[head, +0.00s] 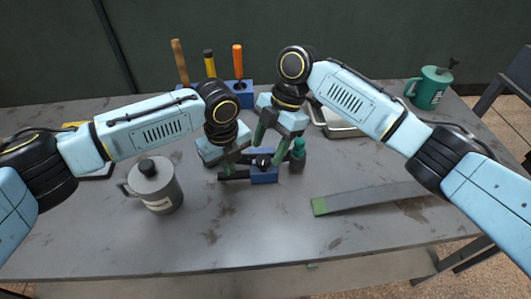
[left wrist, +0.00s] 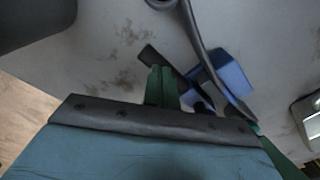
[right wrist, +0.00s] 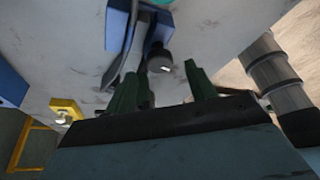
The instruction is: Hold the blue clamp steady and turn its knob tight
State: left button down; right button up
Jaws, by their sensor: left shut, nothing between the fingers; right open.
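The blue clamp (head: 264,174) stands near the middle of the grey table, with a dark bar (head: 233,176) reaching out to its left. Its dark knob (head: 263,161) faces upward; it also shows in the right wrist view (right wrist: 160,60). My left gripper (head: 228,166) is shut and empty, its green fingertips together just above or beside the bar; contact cannot be told. The blue body also shows in the left wrist view (left wrist: 232,72). My right gripper (head: 271,148) is open above the clamp, its fingers apart on either side of the knob and not closed on it.
A grey lidded mug (head: 158,188) stands at left. Behind are a blue tool holder (head: 243,97), a metal tray (head: 340,130) and a green mug (head: 428,90). A grey strip (head: 365,198) lies right. The front table is clear.

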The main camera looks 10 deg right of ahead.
jog(key=shift+x, duration=1.45)
jog(key=shift+c, duration=0.2)
jog(key=c, duration=0.9)
jog(key=shift+s+m+t+y, duration=0.15)
jog(key=shift+m+t, duration=0.35)
jog(key=shift+m, duration=0.7)
jog(key=shift+w+m+t+y, duration=0.15)
jog(key=shift+m+t, duration=0.35)
jog(key=shift+m, duration=0.7)
jog(key=shift+s, duration=0.1)
jog(key=o, duration=0.9)
jog(key=shift+o, duration=0.2)
jog(key=shift+r, duration=0.1)
jog(key=v, duration=1.2)
